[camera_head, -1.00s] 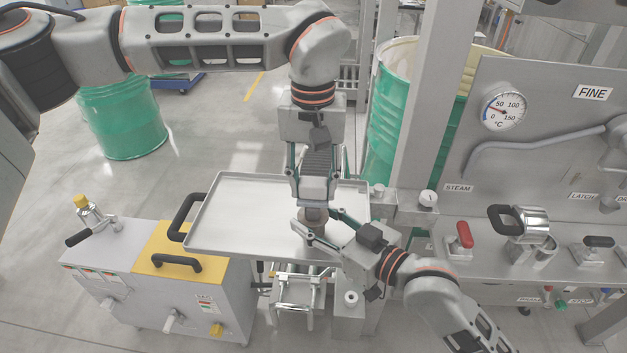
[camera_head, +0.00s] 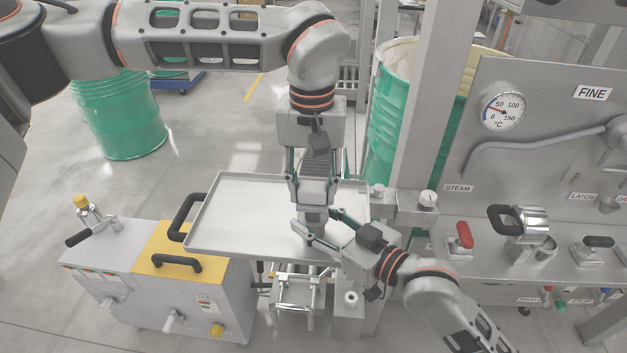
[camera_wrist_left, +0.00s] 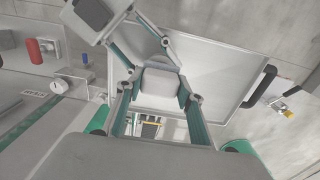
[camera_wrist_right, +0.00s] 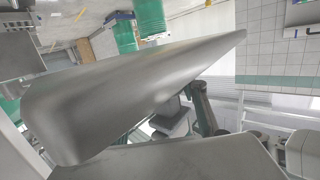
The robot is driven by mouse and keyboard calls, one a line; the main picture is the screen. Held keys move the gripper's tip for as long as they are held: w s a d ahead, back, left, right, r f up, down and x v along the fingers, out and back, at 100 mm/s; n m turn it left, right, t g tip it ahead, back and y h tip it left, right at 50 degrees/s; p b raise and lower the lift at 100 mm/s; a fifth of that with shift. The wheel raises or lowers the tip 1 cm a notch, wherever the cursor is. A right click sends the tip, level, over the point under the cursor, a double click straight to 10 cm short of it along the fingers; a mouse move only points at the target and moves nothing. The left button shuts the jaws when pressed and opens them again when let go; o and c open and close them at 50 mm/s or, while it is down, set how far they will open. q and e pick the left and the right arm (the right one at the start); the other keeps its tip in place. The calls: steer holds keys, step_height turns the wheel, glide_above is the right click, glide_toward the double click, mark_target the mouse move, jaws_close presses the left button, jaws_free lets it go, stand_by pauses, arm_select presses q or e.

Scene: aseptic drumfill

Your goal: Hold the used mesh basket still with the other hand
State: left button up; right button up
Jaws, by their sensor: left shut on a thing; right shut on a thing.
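The used mesh basket (camera_head: 314,219) is a small grey cylinder over the right part of the metal tray (camera_head: 235,205); little of it shows in the head view. My left gripper (camera_head: 313,205) points down from above and is shut at the basket's top, covering most of it. My right gripper (camera_head: 318,232) comes in from the lower right and is shut on the basket lower down, its fingers either side.
A grey and yellow cart (camera_head: 165,262) with black handles stands at the lower left. A steel panel with a dial (camera_head: 503,112), a red-handled valve (camera_head: 460,240) and a clamp (camera_head: 525,225) stands right. Green drums (camera_head: 120,115) are behind. The tray's left part is bare.

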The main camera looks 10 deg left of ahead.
arm_select(q)
steer(key=shift+s, duration=0.5)
steer(key=shift+s+r, duration=0.1)
steer(key=shift+r, duration=3.95)
steer(key=s+a+r, duration=0.2)
steer(key=s+r, duration=0.2)
steer(key=s, duration=0.3)
steer(key=shift+s, duration=0.4)
arm_select(e)
steer(key=o, duration=1.3)
